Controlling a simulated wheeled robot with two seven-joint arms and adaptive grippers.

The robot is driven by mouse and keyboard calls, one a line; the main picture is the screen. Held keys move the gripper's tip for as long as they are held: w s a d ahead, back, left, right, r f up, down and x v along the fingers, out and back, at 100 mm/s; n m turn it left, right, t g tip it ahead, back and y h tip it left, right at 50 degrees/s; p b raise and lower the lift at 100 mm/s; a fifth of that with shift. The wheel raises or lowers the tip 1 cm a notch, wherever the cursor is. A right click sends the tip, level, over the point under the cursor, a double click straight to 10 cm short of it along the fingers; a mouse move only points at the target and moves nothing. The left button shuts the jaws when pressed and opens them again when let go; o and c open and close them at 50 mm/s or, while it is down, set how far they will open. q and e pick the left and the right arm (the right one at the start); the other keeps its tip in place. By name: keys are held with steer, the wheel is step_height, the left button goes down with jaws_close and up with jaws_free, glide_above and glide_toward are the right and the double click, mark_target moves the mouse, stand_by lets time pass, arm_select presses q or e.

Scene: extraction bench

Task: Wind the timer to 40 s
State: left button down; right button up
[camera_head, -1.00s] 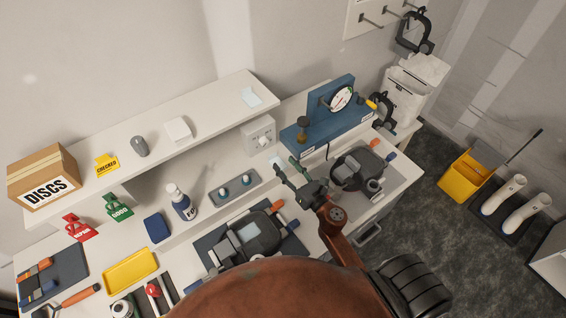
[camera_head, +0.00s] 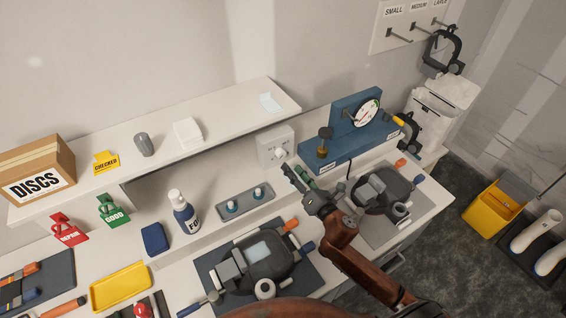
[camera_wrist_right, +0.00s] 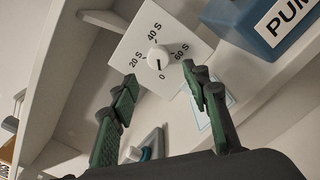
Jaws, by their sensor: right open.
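The timer is a white box (camera_head: 276,145) on the wall below the right part of the shelf. In the right wrist view its square face (camera_wrist_right: 180,30) shows the marks 0, 20 S, 40 S and 60 S around a round white knob (camera_wrist_right: 158,57). The knob's dark pointer line is toward the 0. My right gripper (camera_head: 295,172) is just in front of and below the timer. In the right wrist view its green-padded fingers (camera_wrist_right: 160,82) are open and empty, one to either side of the knob in the picture and apart from it. My left gripper is not in view.
A blue pump unit (camera_head: 345,135) with a gauge stands to the right of the timer. A grey tray (camera_head: 245,203) with two small knobs lies below left. The white shelf (camera_head: 220,122) overhangs on the left. Dark devices (camera_head: 262,252) (camera_head: 385,188) sit on the bench.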

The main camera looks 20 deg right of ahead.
mark_target(282, 156)
steer(key=w, duration=0.4)
steer(key=w+a, duration=0.1)
steer(key=w, duration=0.2)
steer(key=shift+w, duration=0.1)
steer(key=shift+c, duration=0.7)
steer(key=c, duration=1)
